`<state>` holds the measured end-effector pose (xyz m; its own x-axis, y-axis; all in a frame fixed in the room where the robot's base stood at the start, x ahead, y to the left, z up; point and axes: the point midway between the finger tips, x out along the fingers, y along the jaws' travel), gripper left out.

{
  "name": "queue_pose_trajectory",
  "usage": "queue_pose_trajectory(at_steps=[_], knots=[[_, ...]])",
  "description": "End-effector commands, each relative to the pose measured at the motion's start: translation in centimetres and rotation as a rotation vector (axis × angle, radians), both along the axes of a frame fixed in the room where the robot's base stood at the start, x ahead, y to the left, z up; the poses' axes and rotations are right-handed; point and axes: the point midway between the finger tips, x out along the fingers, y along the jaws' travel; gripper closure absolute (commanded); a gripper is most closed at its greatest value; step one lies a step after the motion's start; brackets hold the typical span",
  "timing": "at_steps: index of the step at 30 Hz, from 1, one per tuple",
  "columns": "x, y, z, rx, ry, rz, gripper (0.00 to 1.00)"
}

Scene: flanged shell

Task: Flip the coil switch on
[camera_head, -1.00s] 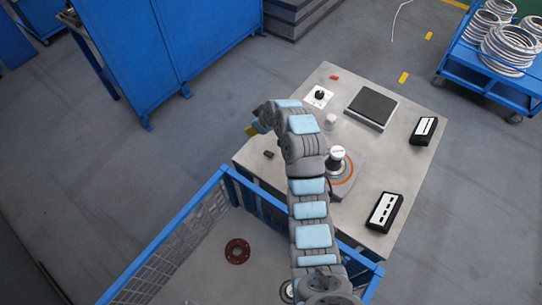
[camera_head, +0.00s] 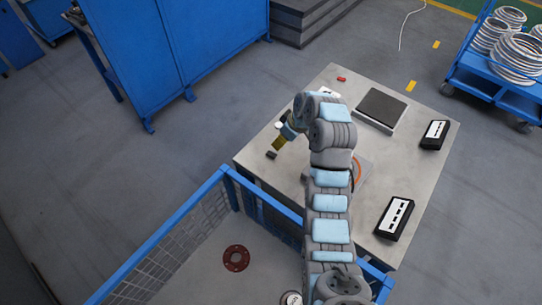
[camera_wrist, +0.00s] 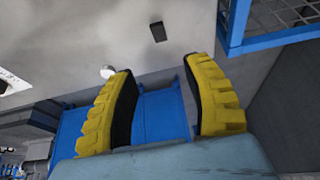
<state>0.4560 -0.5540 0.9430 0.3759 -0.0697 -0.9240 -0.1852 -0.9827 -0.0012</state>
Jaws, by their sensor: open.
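No label shows which thing is the coil switch. A small dark block (camera_head: 271,155) lies near the table's left edge; a dark block, likely the same one, shows in the wrist view (camera_wrist: 157,32), ahead of and between the fingers. My gripper (camera_head: 279,143) has yellow fingertips and points down toward that block, just above it in the head view. In the wrist view my gripper (camera_wrist: 162,98) is open, with nothing between its fingers. A small white round thing (camera_wrist: 107,72) is beside the left finger's tip.
The grey table (camera_head: 300,190) also holds a dark-topped plate (camera_head: 382,107), two black boxes with white faces (camera_head: 435,134) (camera_head: 395,217) and a small red thing (camera_head: 341,79). My arm hides its middle. A blue-framed mesh fence (camera_head: 180,235) stands along the near left side.

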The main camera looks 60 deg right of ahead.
Motion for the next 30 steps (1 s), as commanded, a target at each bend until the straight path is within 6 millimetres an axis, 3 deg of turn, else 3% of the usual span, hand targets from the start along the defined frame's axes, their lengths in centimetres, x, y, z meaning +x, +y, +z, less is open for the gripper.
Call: queue_pose_trajectory(at_steps=[21,30], knots=[[3.8,-0.6,-9.6,0.004,0.002,0.0,0.5],[4.8,-0.8,-11.7,0.001,0.001,0.0,0.5]])
